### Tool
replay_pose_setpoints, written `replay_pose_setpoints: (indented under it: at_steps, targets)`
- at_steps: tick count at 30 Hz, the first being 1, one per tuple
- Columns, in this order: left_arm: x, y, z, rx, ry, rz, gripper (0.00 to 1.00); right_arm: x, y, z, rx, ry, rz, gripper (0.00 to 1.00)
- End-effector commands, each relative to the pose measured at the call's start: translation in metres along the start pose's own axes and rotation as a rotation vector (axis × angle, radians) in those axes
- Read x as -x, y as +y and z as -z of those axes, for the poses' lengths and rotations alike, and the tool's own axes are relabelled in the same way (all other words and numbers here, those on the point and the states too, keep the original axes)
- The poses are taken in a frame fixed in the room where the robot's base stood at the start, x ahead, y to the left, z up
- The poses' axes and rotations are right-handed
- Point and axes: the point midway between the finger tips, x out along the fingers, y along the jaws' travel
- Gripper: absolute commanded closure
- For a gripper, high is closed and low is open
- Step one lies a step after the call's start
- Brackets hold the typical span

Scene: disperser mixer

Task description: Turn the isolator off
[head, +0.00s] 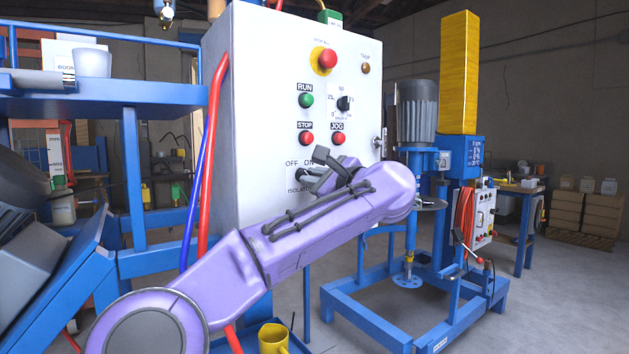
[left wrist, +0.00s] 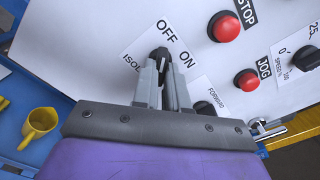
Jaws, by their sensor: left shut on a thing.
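The white control panel (head: 262,110) carries the isolator, with the labels OFF and ON above it and ISOLATOR below. In the left wrist view the isolator is a black knob (left wrist: 160,54) beside its white label plate (left wrist: 140,48). My left gripper (left wrist: 163,68) is shut on this knob, one grey finger on each side. Which label the knob points at is not clear. My right gripper is not in view.
Red stop button (head: 305,138), red jog button (head: 338,138) and green run button (head: 306,100) sit above the isolator. A red emergency button (head: 327,59) is higher. A yellow mug (head: 273,339) stands below. The blue mixer stand (head: 410,310) is at right.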

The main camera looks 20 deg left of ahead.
Motion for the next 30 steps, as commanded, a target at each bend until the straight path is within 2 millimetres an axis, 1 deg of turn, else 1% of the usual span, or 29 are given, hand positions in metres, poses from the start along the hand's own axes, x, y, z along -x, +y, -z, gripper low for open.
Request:
replay_pose_setpoints:
  at_steps: [6, 7, 8, 9, 17, 20, 23, 27, 30]
  targets:
    - [0.0, 0.0, 0.001, 0.002, 0.001, -0.001, 1.0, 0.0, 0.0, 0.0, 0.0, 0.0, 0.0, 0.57]
    - [0.0, 0.0, 0.001, 0.002, 0.001, -0.001, 0.78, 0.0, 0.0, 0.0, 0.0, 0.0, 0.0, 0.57]
    - [0.0, 0.0, 0.001, 0.002, 0.001, -0.001, 0.68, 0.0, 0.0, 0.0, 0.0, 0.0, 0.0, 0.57]
    - [0.0, 0.0, 0.001, 0.002, 0.001, -0.001, 0.62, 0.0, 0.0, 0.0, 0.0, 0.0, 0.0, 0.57]
    - [0.001, 0.0, 0.0, 0.001, 0.0, 0.0, 0.62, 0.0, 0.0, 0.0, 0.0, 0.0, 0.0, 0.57]
    - [0.01, 0.0, 0.001, 0.001, 0.0, 0.003, 0.62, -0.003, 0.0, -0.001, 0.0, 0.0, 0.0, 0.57]
    - [0.03, 0.001, 0.002, 0.001, -0.001, 0.004, 0.62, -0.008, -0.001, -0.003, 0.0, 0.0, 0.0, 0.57]
    - [0.066, 0.0, 0.001, 0.002, -0.001, 0.005, 0.62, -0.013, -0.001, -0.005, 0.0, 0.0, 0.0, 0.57]
    - [0.086, 0.0, 0.001, 0.001, 0.0, 0.003, 0.62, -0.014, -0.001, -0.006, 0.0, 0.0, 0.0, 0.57]
